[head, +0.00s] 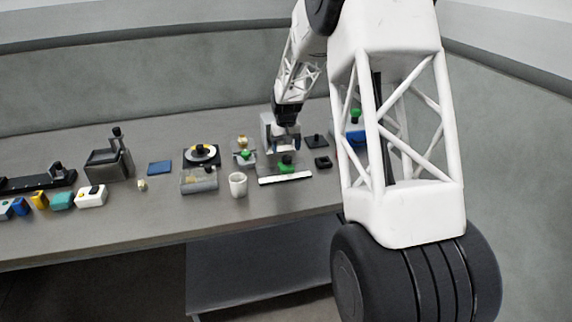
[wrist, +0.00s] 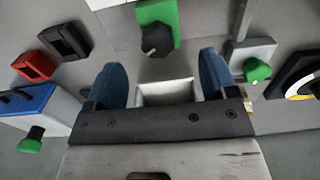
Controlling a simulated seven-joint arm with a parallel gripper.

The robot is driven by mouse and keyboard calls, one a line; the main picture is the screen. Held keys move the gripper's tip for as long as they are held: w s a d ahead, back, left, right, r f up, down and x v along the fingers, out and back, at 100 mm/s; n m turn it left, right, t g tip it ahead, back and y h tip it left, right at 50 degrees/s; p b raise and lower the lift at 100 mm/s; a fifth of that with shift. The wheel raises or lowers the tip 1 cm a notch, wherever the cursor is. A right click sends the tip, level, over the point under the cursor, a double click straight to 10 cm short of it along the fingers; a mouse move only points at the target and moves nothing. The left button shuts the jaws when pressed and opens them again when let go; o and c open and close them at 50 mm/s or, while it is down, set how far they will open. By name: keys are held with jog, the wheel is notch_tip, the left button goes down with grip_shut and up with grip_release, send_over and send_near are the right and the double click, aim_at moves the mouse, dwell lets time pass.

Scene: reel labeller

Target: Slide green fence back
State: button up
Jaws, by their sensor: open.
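The green fence (head: 286,169) is a green block with a dark knob on top, standing at the back of a white strip (head: 285,179) on the bench. In the wrist view the green fence (wrist: 169,14) shows at top centre, its black knob (wrist: 156,40) facing the camera. My gripper (head: 284,147) is just behind the fence in the head view. In the wrist view my gripper (wrist: 162,70) has its two blue fingers apart, with the knob beyond their tips and not between them. A pale rectangular piece (wrist: 167,91) shows between the fingers; whether they touch it is unclear.
A white cup (head: 238,184) stands left of the strip. Another green knob (head: 245,155) and a reel on a dark base (head: 202,154) are farther left. A small black block (head: 322,162) lies to the right. A green-knobbed blue box (wrist: 30,103) is at wrist-view left.

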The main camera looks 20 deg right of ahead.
aim_at(286, 157)
jog(key=shift+f, duration=3.9)
jog(key=c, duration=1.3)
jog(key=shift+d, duration=3.3)
jog(key=o, duration=1)
jog(key=shift+d, duration=0.1)
jog(key=o, duration=0.3)
